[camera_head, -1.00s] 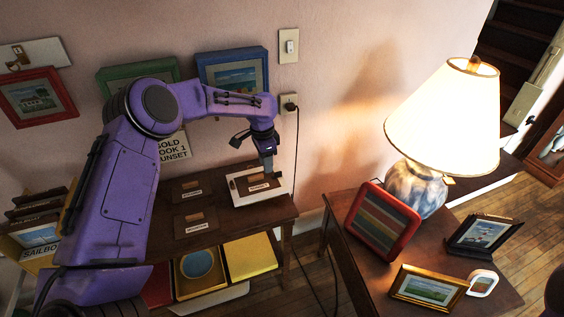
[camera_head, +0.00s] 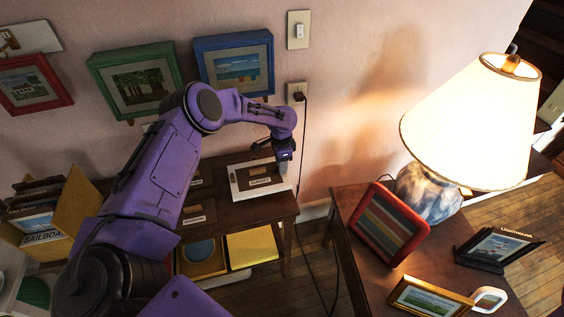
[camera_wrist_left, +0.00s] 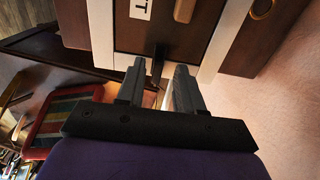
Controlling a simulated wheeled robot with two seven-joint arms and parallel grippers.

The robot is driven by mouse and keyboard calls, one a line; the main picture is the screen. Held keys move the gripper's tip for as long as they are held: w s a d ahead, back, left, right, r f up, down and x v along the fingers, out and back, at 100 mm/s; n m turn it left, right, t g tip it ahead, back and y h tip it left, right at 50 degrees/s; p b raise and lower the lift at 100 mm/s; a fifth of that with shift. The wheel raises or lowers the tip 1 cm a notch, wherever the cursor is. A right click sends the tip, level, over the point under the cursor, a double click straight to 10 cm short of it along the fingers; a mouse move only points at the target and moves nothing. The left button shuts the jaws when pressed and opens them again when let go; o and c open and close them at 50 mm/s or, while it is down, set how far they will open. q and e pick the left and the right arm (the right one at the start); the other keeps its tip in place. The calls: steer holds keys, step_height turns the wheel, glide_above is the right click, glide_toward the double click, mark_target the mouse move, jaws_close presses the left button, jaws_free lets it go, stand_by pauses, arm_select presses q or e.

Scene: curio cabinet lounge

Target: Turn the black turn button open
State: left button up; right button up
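A white-bordered dark panel (camera_head: 240,191) lies on the wooden table in the head view, with a small label and a brown wooden piece on it. Its white border also shows in the left wrist view (camera_wrist_left: 103,35). A small black piece, apparently the black turn button (camera_wrist_left: 158,66), stands at the panel's edge in the wrist view. In the head view it cannot be made out. My left gripper (camera_head: 285,170) is over the panel's right edge. In the wrist view its fingers (camera_wrist_left: 159,78) are apart, with the black piece between them and gaps visible on both sides. My right gripper is out of view.
More dark labelled panels (camera_head: 197,217) lie on the same table. Framed pictures (camera_head: 235,67) hang on the wall behind. A black cord (camera_head: 304,150) hangs from the outlet right of the gripper. A side table with a lit lamp (camera_head: 470,125) stands to the right.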

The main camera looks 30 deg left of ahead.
arm_select(q)
steer(key=shift+f, duration=0.1)
steer(key=shift+s+d+r, duration=0.1)
steer(key=shift+s+r, duration=0.1)
steer(key=shift+r, duration=0.05)
jaws_close()
steer(key=n, duration=0.4)
steer(key=shift+d, duration=0.1)
steer(key=n, duration=0.4)
steer(key=shift+d, duration=0.1)
steer(key=n, duration=0.5)
steer(key=shift+d+n, duration=0.15)
steer(key=shift+n, duration=0.25)
steer(key=shift+n+b, duration=0.3)
steer(key=shift+n, duration=1.6)
